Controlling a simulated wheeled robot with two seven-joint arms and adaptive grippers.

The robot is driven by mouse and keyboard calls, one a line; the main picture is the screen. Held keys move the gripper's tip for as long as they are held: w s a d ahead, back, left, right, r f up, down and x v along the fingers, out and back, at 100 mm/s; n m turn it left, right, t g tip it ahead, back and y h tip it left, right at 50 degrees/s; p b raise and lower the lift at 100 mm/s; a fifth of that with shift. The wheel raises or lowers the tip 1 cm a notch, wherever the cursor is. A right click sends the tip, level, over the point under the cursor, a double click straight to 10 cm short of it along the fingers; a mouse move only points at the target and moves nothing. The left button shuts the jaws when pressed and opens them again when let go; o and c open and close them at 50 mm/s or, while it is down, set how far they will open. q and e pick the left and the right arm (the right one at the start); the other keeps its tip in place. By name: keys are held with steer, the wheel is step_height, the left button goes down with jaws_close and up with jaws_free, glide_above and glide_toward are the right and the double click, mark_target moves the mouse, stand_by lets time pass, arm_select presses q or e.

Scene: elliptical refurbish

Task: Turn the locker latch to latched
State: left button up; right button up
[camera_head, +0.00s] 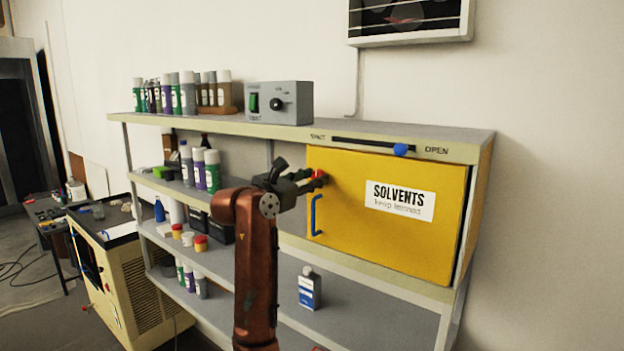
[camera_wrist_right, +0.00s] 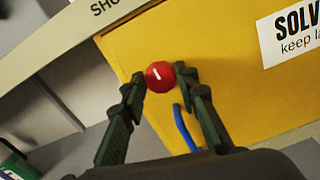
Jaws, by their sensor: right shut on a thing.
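The locker is a yellow cabinet (camera_head: 400,240) with a "SOLVENTS" label; it also shows in the right wrist view (camera_wrist_right: 230,50). Its front panel is shut. The latch is a round red knob (camera_wrist_right: 160,76) with a short white mark, near the panel's upper left corner; it also shows in the head view (camera_head: 320,174), partly hidden by the gripper. My right gripper (camera_head: 312,181) is at the knob, and in the wrist view its fingers (camera_wrist_right: 160,80) are shut on it from either side. The white mark is tilted in the wrist view. My left gripper is not in view.
A blue handle (camera_head: 314,215) stands out below the knob. A blue slider knob (camera_head: 400,149) sits near "OPEN" on the shelf edge above. Bottles and cans (camera_head: 205,170) stand on the shelves to the left. A grey control box (camera_head: 280,102) stands on top.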

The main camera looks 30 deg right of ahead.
steer(key=c, duration=0.4)
steer(key=shift+n, duration=0.4)
steer(key=n+p, duration=0.1)
steer(key=n, duration=0.2)
steer(key=shift+r, duration=0.1)
steer(key=n+p, duration=0.1)
steer(key=n, duration=0.3)
steer(key=shift+w+a+n, duration=0.1)
steer(key=shift+n, duration=0.2)
steer(key=n+p, duration=0.1)
steer(key=n, duration=0.4)
steer(key=shift+p, duration=0.4)
steer(key=shift+w+n+p, duration=0.1)
steer(key=shift+n+p, duration=0.45)
steer(key=shift+n, duration=1.65)
steer(key=o, duration=1.2)
steer(key=shift+f, duration=0.2)
steer(key=shift+c, duration=0.2)
